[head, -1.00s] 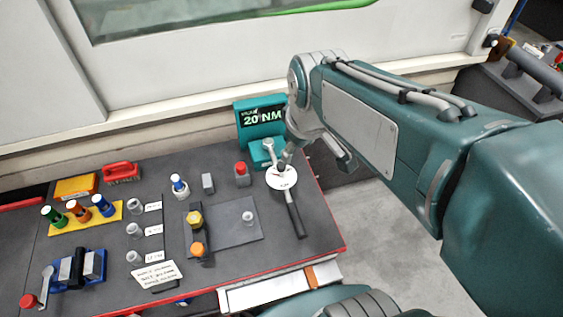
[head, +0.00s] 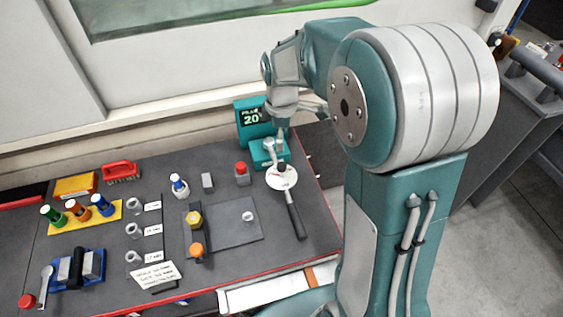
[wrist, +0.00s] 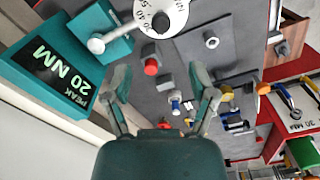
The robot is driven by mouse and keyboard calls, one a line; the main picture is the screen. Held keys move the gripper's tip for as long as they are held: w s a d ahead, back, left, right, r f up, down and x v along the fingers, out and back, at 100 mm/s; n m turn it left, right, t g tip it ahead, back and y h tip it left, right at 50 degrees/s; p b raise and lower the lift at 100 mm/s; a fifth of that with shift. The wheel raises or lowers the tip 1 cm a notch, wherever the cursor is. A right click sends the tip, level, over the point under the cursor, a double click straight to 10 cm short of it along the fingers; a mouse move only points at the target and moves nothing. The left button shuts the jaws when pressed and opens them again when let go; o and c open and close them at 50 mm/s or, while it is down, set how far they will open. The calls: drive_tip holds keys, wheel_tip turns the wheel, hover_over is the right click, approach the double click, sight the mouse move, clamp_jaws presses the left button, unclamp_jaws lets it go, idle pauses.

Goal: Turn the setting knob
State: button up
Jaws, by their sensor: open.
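The torque wrench has a round white dial (head: 274,180) with a small dark knob at its centre and a black handle (head: 295,220) pointing toward the table's front edge. In the wrist view the numbered dial (wrist: 180,12) is at the top, partly cut off, with the dark knob (wrist: 160,22) on it. The teal tester (head: 250,117) reads 20 and stands behind the dial; its display (wrist: 55,72) shows PEAK 20 NM in the wrist view. My gripper (head: 280,138) is near the tester's base, behind the dial. In the wrist view my gripper (wrist: 163,88) is open and empty, apart from the knob.
Several coloured bottles stand on a yellow tray (head: 120,212). The table's right edge is close to the wrench.

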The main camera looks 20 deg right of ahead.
sight(282, 165)
wheel_tip(282, 165, down, 11)
drive_tip(key=shift+r, duration=0.2)
idle(0.3)
drive_tip(key=shift+s, duration=0.1)
clamp_jaws()
